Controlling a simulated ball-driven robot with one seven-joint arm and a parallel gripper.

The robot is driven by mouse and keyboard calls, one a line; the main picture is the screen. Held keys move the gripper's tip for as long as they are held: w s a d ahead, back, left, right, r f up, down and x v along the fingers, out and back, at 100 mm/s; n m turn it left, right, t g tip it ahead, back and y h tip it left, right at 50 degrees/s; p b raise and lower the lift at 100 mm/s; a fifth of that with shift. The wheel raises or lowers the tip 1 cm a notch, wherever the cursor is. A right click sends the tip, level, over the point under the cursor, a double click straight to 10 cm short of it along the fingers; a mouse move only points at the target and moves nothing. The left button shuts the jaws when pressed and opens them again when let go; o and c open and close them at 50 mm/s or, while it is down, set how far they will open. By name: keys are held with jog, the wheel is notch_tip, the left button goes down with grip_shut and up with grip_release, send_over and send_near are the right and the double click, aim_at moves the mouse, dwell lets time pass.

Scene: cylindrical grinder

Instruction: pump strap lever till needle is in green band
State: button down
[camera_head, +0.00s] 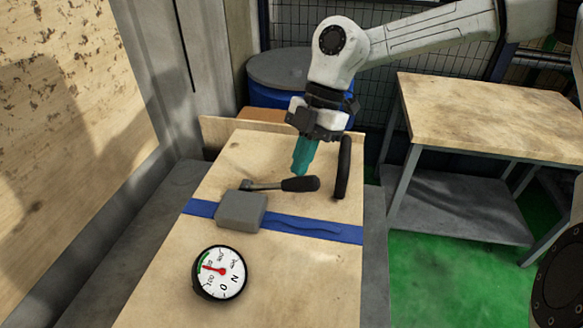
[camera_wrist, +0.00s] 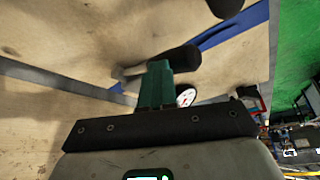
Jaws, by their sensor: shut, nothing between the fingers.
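The strap lever (camera_head: 300,184) has a black grip and a metal shank, and lies low over the board. The grip also shows in the wrist view (camera_wrist: 182,59). A blue strap (camera_head: 310,226) crosses the board under a grey block (camera_head: 241,210). The round gauge (camera_head: 222,279) has a white face. Its red needle points left, at or close to the green band; the exact reading is too small to tell. My gripper (camera_head: 299,172) has teal fingers, shut and empty, just above the lever's grip. Contact with it cannot be told.
A black upright loop-like part (camera_head: 343,167) stands right of the lever, close to my gripper. A blue barrel (camera_head: 285,75) is behind the board. A wooden-topped table (camera_head: 490,115) stands to the right. The near right part of the board is bare.

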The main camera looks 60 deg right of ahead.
jog(key=shift+s+d+r, duration=0.2)
jog(key=shift+d+r, duration=0.1)
jog(key=shift+d, duration=0.7)
jog(key=shift+d+r, duration=0.15)
jog(key=w+v, duration=0.1)
jog(key=v, duration=0.9)
jog(key=shift+s+r, duration=0.15)
jog(key=shift+s, duration=0.4)
